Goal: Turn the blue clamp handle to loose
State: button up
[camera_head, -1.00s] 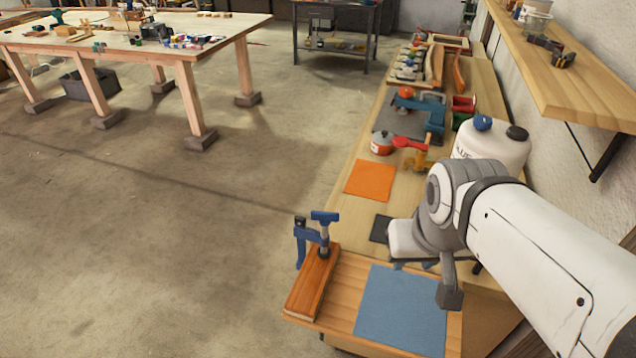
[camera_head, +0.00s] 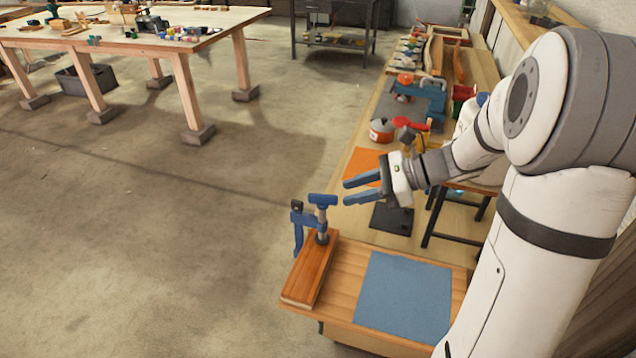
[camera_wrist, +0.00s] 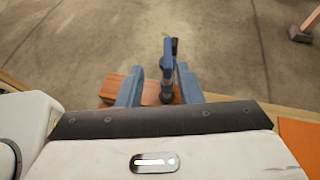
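The blue clamp (camera_head: 298,226) stands upright at the near left corner of the bench, holding a reddish-brown wooden block (camera_head: 312,272). Its blue T-shaped handle (camera_head: 322,200) is at the top of the screw. My gripper (camera_head: 346,191) is open and empty, its blue fingers pointing left, a little to the right of the handle and apart from it. In the wrist view the clamp (camera_wrist: 168,68) shows upright beyond and between the two open fingers (camera_wrist: 158,88), nearer the right one. The block (camera_wrist: 116,86) lies below, partly hidden by the fingers.
A blue mat (camera_head: 402,295) lies on the bench right of the block. Open floor (camera_head: 180,260) is left of the bench.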

aim_at(324, 194)
jog(key=shift+m+y, duration=0.3)
jog(key=shift+m, duration=0.2)
jog(key=x, duration=0.3)
jog(key=w+p+x, duration=0.1)
jog(key=x, duration=0.3)
jog(key=shift+w+a+f, duration=0.2)
jog(key=shift+w, duration=0.05)
grip_shut()
